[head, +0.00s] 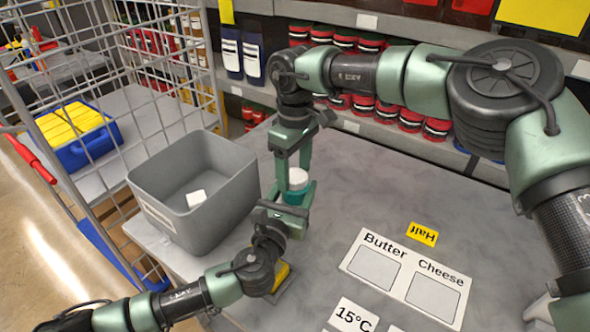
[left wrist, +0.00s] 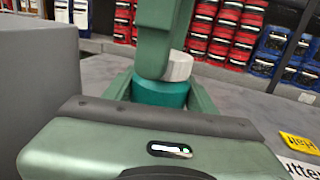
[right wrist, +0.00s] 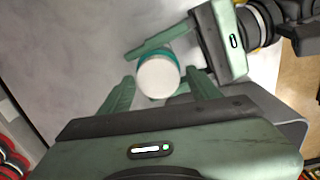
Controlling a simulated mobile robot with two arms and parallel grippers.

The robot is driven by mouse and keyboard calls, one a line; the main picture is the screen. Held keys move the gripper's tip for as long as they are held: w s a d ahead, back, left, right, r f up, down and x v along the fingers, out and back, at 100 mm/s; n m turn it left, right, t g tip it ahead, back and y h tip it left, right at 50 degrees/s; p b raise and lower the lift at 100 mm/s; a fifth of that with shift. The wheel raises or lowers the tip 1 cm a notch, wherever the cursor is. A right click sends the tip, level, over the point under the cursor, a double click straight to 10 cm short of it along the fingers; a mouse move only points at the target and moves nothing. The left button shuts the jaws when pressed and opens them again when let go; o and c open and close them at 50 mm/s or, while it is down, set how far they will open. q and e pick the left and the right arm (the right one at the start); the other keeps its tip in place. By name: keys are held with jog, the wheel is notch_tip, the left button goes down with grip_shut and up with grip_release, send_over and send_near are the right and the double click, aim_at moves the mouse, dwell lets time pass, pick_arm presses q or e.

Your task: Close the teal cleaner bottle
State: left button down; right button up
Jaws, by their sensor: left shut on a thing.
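The teal cleaner bottle (head: 296,196) stands upright near the grey bin, and its teal body also shows in the left wrist view (left wrist: 160,92). A white cap (head: 297,178) sits on top of it; I cannot tell how tightly. In the right wrist view the cap (right wrist: 158,78) shows from above as a white disc. My left gripper (head: 291,208) is shut on the bottle's body from the near side. My right gripper (head: 294,172) points down over the cap. Its fingers (right wrist: 160,88) are spread, with gaps either side of the cap.
A grey bin (head: 155,192) with a small white item (head: 196,198) inside stands left of the bottle. A yellow object (head: 281,275) lies below my left wrist. Label cards (head: 405,275) lie on the table at right. Shelves with red-lidded jars (head: 410,118) stand behind.

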jog(key=shift+d, duration=0.1)
jog(key=shift+r, duration=2.25)
jog(key=shift+c, duration=0.2)
